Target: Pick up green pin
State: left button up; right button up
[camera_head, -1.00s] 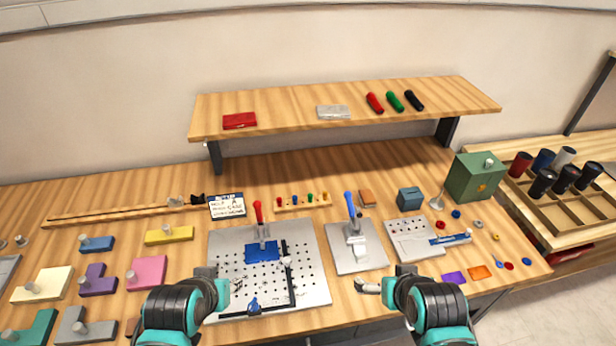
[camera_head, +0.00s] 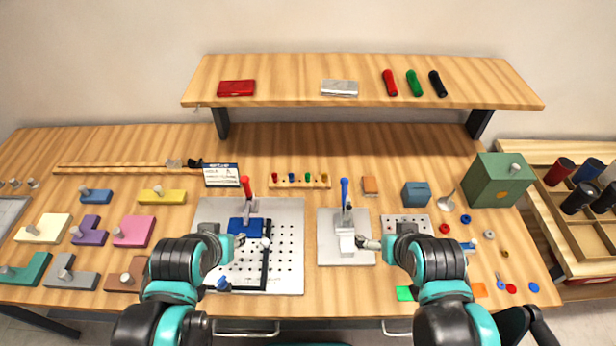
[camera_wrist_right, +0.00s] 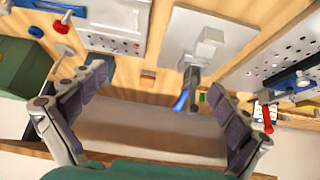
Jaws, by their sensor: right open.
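The green pin (camera_head: 309,181) stands in a small wooden rack (camera_head: 299,185) at the middle of the table, between a blue pin (camera_head: 291,178) and a yellow pin (camera_head: 324,179). A red pin (camera_head: 275,179) is at the rack's left end. In the right wrist view a small green spot (camera_wrist_right: 202,98), probably the green pin, shows beside the right finger. My right gripper (camera_wrist_right: 160,85) is open and empty; in the head view it (camera_head: 368,243) is in front and right of the rack. My left gripper (camera_head: 236,242) is over the perforated plate; its fingers are too small to judge.
A blue-handled clamp on a grey plate (camera_head: 330,252) and a red-handled clamp on the perforated plate (camera_head: 284,272) stand in front of the rack. A shelf (camera_head: 300,92) spans behind. A blue box (camera_head: 416,194) and green box (camera_head: 498,180) stand right. Bare table lies behind the rack.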

jog(key=shift+a+r, duration=0.1)
jog(key=c, duration=0.5)
jog(key=shift+m+g, duration=0.4)
jog(key=shift+m, duration=0.2)
jog(key=w+r, duration=0.1)
jog(key=w+a+r+p, duration=0.1)
jog(key=w+r, duration=0.1)
jog(key=w, duration=0.1)
jog(key=shift+a+r+p, duration=0.25)
jog(key=shift+p, duration=0.1)
jog(key=c, duration=0.9)
jog(key=m+g+h+p, duration=0.3)
jog(key=m+p, duration=0.3)
jog(key=m, duration=0.2)
send_over(307, 175)
jog(key=s+a, duration=0.1)
jog(key=s, duration=0.1)
notch_tip(307, 175, down, 4)
jog(key=f, duration=0.1)
jog(key=shift+a+b+x, duration=0.25)
jog(key=shift+b+x, duration=0.35)
jog(key=shift+x, duration=1.2)
jog(key=shift+a+b+x, duration=0.2)
jog(key=shift+b+x, duration=0.4)
jog(key=shift+x, duration=1.2)
